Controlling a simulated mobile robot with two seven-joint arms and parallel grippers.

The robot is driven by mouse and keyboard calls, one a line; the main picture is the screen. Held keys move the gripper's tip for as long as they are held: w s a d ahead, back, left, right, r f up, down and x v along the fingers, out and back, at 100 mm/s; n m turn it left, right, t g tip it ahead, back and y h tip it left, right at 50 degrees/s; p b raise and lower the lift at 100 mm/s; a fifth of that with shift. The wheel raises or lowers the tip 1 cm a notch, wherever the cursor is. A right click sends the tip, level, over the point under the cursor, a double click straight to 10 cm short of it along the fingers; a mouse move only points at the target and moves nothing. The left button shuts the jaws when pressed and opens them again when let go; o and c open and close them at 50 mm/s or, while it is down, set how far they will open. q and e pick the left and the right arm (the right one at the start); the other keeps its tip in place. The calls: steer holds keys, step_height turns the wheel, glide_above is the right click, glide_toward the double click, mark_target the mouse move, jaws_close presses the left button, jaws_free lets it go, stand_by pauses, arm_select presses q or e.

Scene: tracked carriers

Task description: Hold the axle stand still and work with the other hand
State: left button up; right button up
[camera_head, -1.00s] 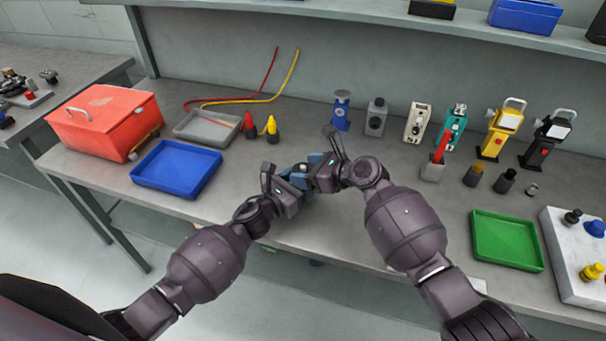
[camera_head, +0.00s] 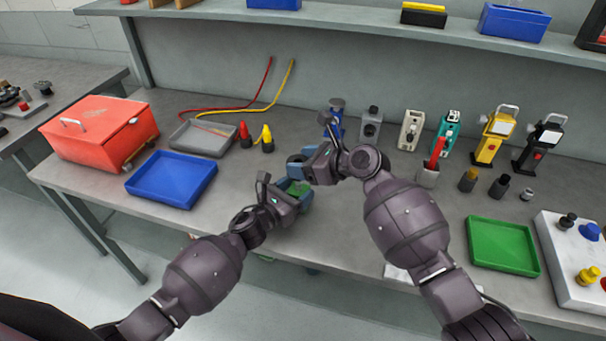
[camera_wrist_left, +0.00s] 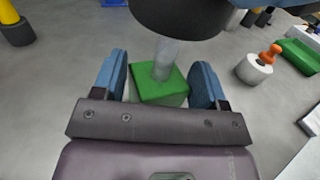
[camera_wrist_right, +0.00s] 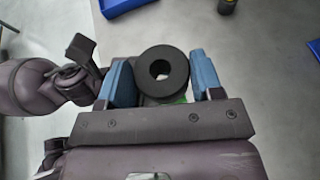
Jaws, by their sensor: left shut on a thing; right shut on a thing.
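The axle stand is a green block (camera_wrist_left: 158,88) with a grey post, in the left wrist view. My left gripper (camera_head: 298,192) is shut on its block near the front of the bench; in the head view a little green (camera_head: 303,188) shows. My right gripper (camera_head: 298,162) is shut on a thick black ring (camera_wrist_right: 180,72) with a hole through it. The ring (camera_wrist_left: 180,16) is above the green block, at the upper end of the post. I cannot tell whether the post enters the hole.
A blue tray (camera_head: 171,180), grey tray (camera_head: 203,138) and red toolbox (camera_head: 98,138) are on the left. Several small devices, including a yellow lamp (camera_head: 492,135), line the back right. A green tray (camera_head: 503,245) lies at the right. Bare bench lies left of my grippers.

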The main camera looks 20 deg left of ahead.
steer(key=shift+r, duration=2.25)
arm_select(q)
steer(key=o, duration=1.1)
steer(key=v, duration=1.1)
steer(key=shift+s+a, duration=0.2)
steer(key=shift+s, duration=0.05)
steer(key=shift+s+a, duration=0.15)
steer(key=shift+s, duration=0.05)
